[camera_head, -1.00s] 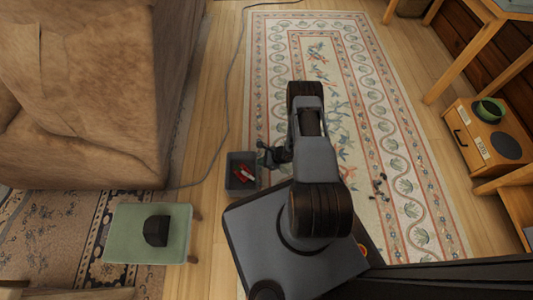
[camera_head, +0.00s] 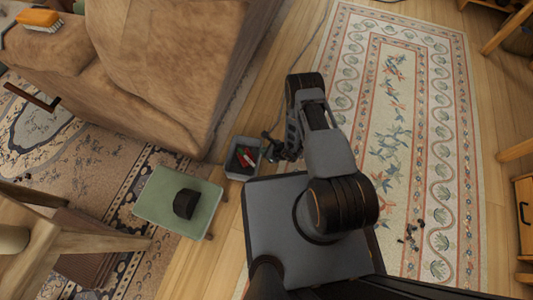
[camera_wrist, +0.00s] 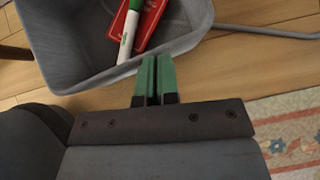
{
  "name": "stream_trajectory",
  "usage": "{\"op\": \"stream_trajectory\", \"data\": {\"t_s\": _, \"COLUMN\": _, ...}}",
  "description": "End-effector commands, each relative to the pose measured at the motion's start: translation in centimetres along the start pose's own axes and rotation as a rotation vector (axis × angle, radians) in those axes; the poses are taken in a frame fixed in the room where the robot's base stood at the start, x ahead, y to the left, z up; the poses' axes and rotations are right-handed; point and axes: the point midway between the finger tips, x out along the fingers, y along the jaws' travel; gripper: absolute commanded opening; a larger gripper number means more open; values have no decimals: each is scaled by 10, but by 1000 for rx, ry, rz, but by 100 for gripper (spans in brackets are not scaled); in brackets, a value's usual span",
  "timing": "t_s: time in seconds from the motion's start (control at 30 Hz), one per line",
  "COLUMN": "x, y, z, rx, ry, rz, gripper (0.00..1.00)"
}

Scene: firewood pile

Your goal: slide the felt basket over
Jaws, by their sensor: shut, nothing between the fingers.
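The felt basket (camera_head: 231,173) is a grey open box on the wooden floor, between the sofa corner and my base. It also shows at the top of the wrist view (camera_wrist: 60,72). It holds a red item (camera_wrist: 148,22) and a white and green marker (camera_wrist: 129,32). My gripper (camera_head: 268,148) is at the basket's right side in the head view. In the wrist view its green fingers (camera_wrist: 157,62) are together with nothing between them, their tips at the basket's rim. I cannot tell whether they press on the wall.
A green stool (camera_head: 160,208) with a black object (camera_head: 185,204) stands left of the basket. The brown sofa (camera_head: 170,60) is just behind it. A patterned rug (camera_head: 425,110) lies to the right. A grey cable (camera_wrist: 270,33) runs along the floor.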

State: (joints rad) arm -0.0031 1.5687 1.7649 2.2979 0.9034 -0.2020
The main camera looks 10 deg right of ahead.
Motion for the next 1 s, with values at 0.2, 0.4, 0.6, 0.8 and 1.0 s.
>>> {"op": "stream_trajectory", "data": {"t_s": 0.2, "x": 0, "y": 0, "z": 0, "rx": 0, "ry": 1, "rz": -1, "gripper": 0}}
{"op": "stream_trajectory", "data": {"t_s": 0.4, "x": -4, "y": -1, "z": -5, "rx": 0, "ry": 1, "rz": 0, "gripper": 0}}
{"op": "stream_trajectory", "data": {"t_s": 0.6, "x": -25, "y": -4, "z": -26, "rx": -2, "ry": 2, "rz": 3, "gripper": 0}}
{"op": "stream_trajectory", "data": {"t_s": 0.8, "x": -71, "y": -4, "z": -20, "rx": -5, "ry": 1, "rz": 4, "gripper": 0}}
{"op": "stream_trajectory", "data": {"t_s": 1.0, "x": -103, "y": -4, "z": -21, "rx": -6, "ry": 1, "rz": 5, "gripper": 0}}
